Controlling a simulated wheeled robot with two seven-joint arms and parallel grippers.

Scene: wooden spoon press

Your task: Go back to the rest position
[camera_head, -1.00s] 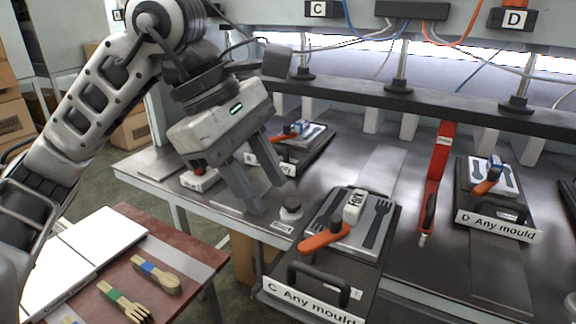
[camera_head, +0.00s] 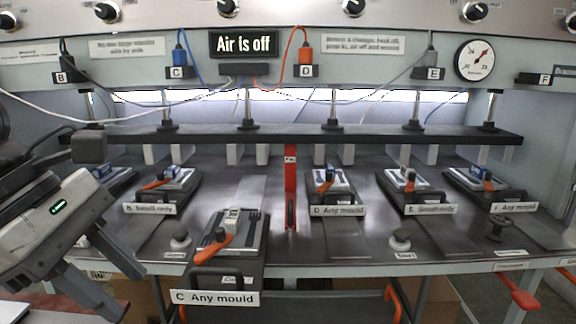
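My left gripper (camera_head: 103,275) is at the lower left in the head view, in front of the press bench. Its two fingers are apart with nothing between them. My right gripper does not show. The mould labelled C Any mould (camera_head: 218,279) sits at the bench's front edge, pulled forward of the others, with an orange-handled clamp (camera_head: 213,247) on it. Moulds B (camera_head: 150,208), D (camera_head: 337,210), E (camera_head: 430,209) and F (camera_head: 513,207) stand further back in a row.
The press bench (camera_head: 365,246) runs across the view under a dark press bar (camera_head: 290,136). A pressure gauge (camera_head: 474,60) is at upper right. Round knobs (camera_head: 180,240) stand on the bench front. A red lever (camera_head: 519,292) juts out at lower right.

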